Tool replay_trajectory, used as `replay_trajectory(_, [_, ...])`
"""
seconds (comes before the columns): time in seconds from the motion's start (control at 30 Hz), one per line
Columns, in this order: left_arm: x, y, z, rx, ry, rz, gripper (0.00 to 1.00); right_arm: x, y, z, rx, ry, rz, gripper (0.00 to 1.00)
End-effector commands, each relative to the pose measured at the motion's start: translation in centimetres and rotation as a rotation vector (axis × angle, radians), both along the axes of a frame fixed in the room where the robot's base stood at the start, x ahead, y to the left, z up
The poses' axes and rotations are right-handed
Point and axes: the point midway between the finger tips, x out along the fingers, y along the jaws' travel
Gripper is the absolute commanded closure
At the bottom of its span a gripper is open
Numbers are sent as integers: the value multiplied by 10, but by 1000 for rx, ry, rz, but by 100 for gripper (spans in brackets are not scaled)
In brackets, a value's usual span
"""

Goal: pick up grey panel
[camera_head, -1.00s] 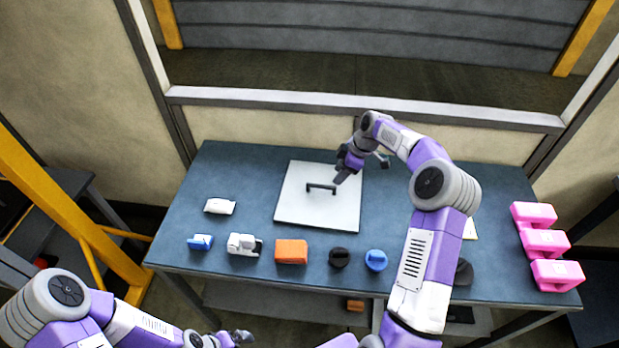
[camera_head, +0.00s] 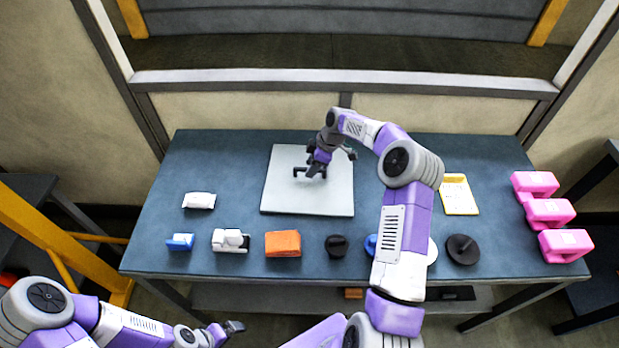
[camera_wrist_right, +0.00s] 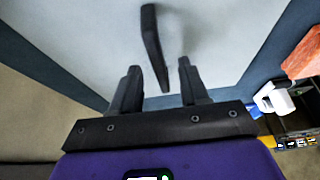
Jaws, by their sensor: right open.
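The grey panel (camera_head: 290,200) lies flat on the blue-grey table, a pale square plate with a dark bar handle (camera_head: 302,170) near its middle. My right gripper (camera_head: 316,167) is over the panel at the handle's right end in the head view. In the right wrist view, its two dark fingers (camera_wrist_right: 158,80) are open and apart. The handle (camera_wrist_right: 152,45) runs up from between the fingertips in that view; contact cannot be told. The panel (camera_wrist_right: 215,40) fills the middle of that view. My left gripper (camera_head: 232,327) is empty, low at the front, off the table; its jaws are too small to read.
On the table's (camera_head: 170,220) front part stand a blue item (camera_head: 180,242), a white device (camera_head: 230,240), an orange block (camera_head: 283,244) and a black knob (camera_head: 336,246). A yellow tray (camera_head: 459,195) and pink blocks (camera_head: 548,212) are at right. A white packet (camera_head: 199,200) lies left.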

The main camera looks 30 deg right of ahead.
Motion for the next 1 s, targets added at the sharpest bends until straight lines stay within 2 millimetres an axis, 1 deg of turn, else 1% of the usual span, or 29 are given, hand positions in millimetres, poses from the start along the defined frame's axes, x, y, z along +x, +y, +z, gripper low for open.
replay_trajectory(0.03, [0,0,-1,0,0,0,0,2,3,-9,2,1,1,55])
replay_trajectory(0.13, [0,0,-2,0,0,0,0,4,7,-18,1,0,0,55])
replay_trajectory(0.33, [0,0,-1,0,0,0,0,5,7,-19,0,-2,-1,55])
replay_trajectory(0.37, [0,0,-1,0,0,0,0,5,7,-19,0,-2,-1,57])
replay_trajectory(0.63, [0,0,-1,0,0,0,0,5,7,-19,0,-2,-1,98])
replay_trajectory(0.67, [0,0,-1,0,0,0,0,5,7,-19,0,-2,-1,100])
replay_trajectory(1.0, [0,0,-1,0,0,0,0,5,6,-18,0,-4,-2,100])
